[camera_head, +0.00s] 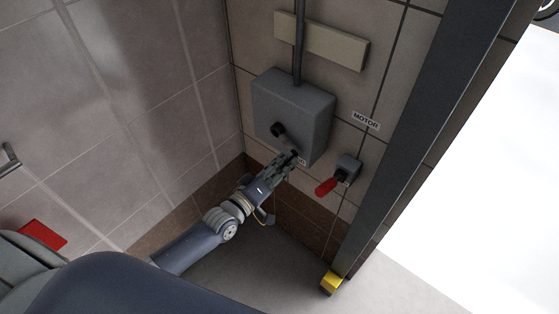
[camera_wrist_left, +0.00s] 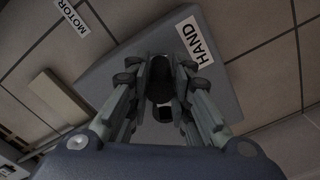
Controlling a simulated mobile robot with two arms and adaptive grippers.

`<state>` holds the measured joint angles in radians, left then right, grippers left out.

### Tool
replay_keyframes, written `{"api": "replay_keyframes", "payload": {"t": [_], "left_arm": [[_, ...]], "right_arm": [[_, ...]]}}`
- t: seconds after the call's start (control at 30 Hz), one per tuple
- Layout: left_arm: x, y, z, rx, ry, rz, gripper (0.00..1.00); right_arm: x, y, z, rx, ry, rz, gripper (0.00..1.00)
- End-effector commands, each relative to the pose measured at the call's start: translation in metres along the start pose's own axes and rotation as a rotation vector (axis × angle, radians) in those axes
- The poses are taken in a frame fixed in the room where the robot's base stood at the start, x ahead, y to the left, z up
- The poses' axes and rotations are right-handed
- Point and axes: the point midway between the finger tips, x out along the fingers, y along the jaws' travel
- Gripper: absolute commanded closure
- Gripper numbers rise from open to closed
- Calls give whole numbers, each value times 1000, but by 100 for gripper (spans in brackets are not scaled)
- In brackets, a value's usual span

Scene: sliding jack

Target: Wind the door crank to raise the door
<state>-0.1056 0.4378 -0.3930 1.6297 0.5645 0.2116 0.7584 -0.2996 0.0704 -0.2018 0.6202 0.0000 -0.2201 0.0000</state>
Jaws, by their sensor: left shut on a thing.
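A grey crank box (camera_head: 293,112) is fixed to the tiled wall, with a dark round hub (camera_head: 278,130) on its face. My left gripper (camera_head: 291,160) is at the lower edge of the box, beside the hub. In the left wrist view the two fingers of my left gripper (camera_wrist_left: 160,95) close around the dark crank handle (camera_wrist_left: 159,75), which points towards the camera. A "HAND" label (camera_wrist_left: 197,40) is on the box face beside it. Much of the crank is hidden by the fingers. My right gripper is not in view.
Right of the box is a small switch unit with a red lever (camera_head: 326,187), under a "MOTOR" label (camera_head: 366,121). A dark door post (camera_head: 440,100) borders a bright opening at the right. A yellow block (camera_head: 331,283) stands at the post's foot.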

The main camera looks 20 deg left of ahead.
Motion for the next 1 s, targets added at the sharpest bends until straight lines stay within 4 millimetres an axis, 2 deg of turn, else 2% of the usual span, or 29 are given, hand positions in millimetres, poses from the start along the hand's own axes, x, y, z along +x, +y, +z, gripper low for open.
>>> {"api": "replay_keyframes", "payload": {"t": [0.1,0.37,1.0], "left_arm": [[-1,11,2,-107,-9,-2,100],[-1,25,-4,-288,-9,-2,100],[2,37,-14,-279,2,12,100]], "right_arm": [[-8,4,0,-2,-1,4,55],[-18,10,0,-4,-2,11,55],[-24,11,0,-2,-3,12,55]]}}
